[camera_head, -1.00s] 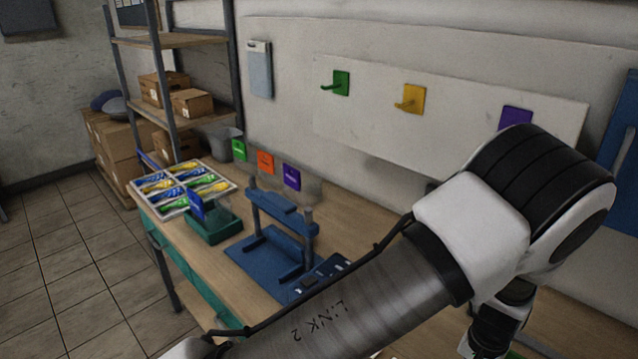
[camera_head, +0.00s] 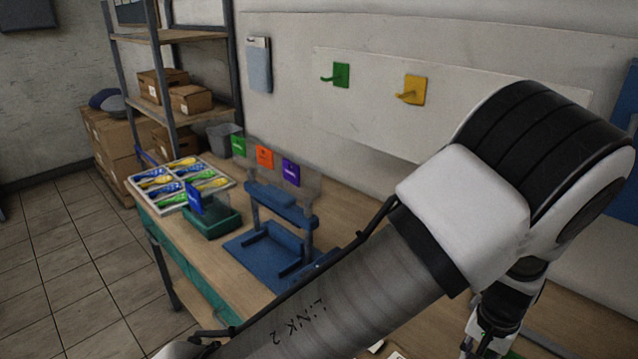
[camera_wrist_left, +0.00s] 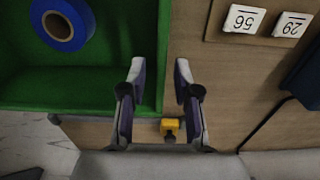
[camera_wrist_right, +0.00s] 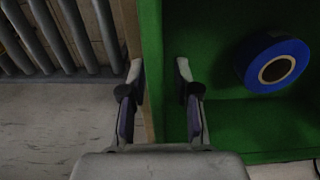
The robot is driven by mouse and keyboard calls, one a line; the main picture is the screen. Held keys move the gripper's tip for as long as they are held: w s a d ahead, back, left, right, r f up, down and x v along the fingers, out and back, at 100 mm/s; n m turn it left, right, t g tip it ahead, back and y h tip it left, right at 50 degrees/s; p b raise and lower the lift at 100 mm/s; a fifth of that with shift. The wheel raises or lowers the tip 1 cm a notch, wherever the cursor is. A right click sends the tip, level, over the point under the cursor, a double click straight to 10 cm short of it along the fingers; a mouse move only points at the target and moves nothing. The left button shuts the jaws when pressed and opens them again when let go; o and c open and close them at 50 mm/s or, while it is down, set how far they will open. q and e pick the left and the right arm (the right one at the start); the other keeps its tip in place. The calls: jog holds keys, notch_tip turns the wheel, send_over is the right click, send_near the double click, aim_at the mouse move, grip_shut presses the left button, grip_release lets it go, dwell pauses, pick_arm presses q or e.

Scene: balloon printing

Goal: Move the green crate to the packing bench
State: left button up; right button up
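The green crate (camera_wrist_left: 90,90) fills the upper left of the left wrist view, with a blue ring-shaped roll (camera_wrist_left: 62,22) inside. My left gripper (camera_wrist_left: 157,75) is open, its fingers on either side of the crate's right wall in the picture. The crate (camera_wrist_right: 225,120) also shows at the right of the right wrist view, with a blue roll (camera_wrist_right: 273,65) inside. My right gripper (camera_wrist_right: 159,75) is open, its fingers on either side of the crate's left wall in the picture. Whether any finger touches a wall I cannot tell. In the head view my arm hides most of that area.
A small yellow part (camera_wrist_left: 170,127) lies by the crate. Grey bars (camera_wrist_right: 60,35) are left of the crate. A blue press (camera_head: 265,245) and dark green bin (camera_head: 212,225) stand on the bench.

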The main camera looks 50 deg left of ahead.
pick_arm(q)
jog(key=shift+r, duration=0.9)
pick_arm(e)
jog(key=shift+r, duration=0.3)
pick_arm(q)
jog(key=shift+s, duration=0.1)
pick_arm(e)
notch_tip(320, 180, up, 7)
jog(key=shift+s, duration=0.1)
